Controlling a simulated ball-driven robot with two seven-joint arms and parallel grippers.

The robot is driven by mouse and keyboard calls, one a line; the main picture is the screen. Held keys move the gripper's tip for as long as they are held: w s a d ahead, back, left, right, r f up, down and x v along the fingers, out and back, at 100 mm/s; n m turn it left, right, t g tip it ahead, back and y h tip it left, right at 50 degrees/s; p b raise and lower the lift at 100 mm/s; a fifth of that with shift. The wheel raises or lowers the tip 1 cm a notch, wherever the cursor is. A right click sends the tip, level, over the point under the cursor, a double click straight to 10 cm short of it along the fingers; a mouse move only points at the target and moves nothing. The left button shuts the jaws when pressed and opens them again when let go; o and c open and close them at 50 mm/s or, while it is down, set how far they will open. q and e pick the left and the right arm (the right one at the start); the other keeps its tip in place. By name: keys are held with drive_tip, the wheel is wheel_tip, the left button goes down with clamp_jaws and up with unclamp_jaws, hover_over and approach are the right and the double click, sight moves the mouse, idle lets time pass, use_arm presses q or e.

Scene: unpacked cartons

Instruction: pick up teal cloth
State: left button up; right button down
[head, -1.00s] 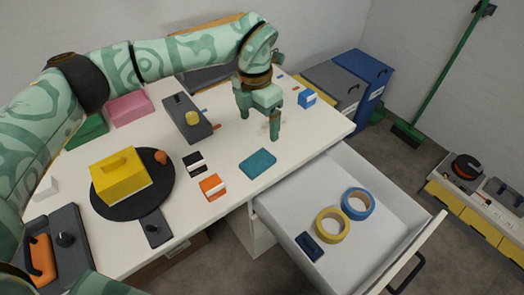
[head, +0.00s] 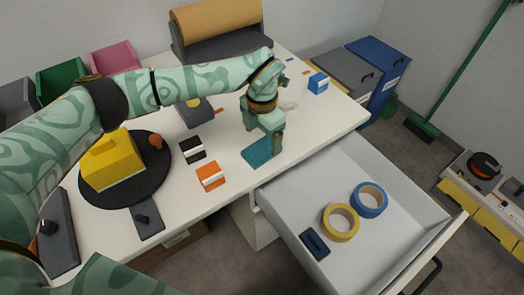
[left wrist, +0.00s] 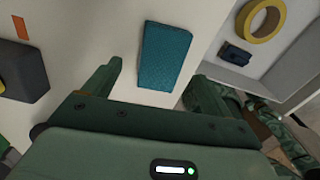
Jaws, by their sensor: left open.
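The teal cloth (head: 258,152) is a small flat folded rectangle lying on the white table, close to the edge above the open drawer. My left gripper (head: 262,148) is over it in the head view and hides part of it. In the left wrist view the cloth (left wrist: 165,57) lies ahead of my left gripper (left wrist: 155,80), between the lines of its two spread fingers. The left gripper is open and empty. Whether its fingertips touch the table cannot be told. My right gripper is not in view.
An open white drawer (head: 300,170) holds a yellow tape roll (head: 341,222), a blue tape roll (head: 370,200) and a dark blue item (head: 314,243). A yellow box (head: 112,160) sits on a black round plate.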

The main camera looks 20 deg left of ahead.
sight(262, 148)
use_arm(q)
wheel_tip(262, 148, down, 4)
drive_tip(key=shift+s+f+b, duration=0.15)
drive_tip(key=shift+f+b, duration=0.1)
drive_tip(key=shift+b, duration=0.5)
drive_tip(key=shift+r, duration=0.1)
drive_tip(key=shift+c, duration=1.4)
drive_tip(key=c, duration=0.8)
drive_tip(key=shift+r+p, duration=0.35)
drive_tip(key=shift+r, duration=0.2)
wheel_tip(262, 148, up, 3)
drive_tip(key=shift+r+p, duration=0.1)
drive_tip(key=shift+p, duration=0.65)
drive_tip(key=s+d+r+p, duration=0.2)
drive_tip(key=s+d+r, duration=0.1)
drive_tip(key=s, duration=0.3)
drive_tip(key=s+d+r+p, duration=0.2)
drive_tip(key=s+d+r, duration=0.2)
drive_tip(key=s+r, duration=0.1)
drive_tip(key=shift+s+r+p, duration=0.3)
drive_tip(key=shift+s+r, duration=0.05)
drive_tip(key=shift+s, duration=0.2)
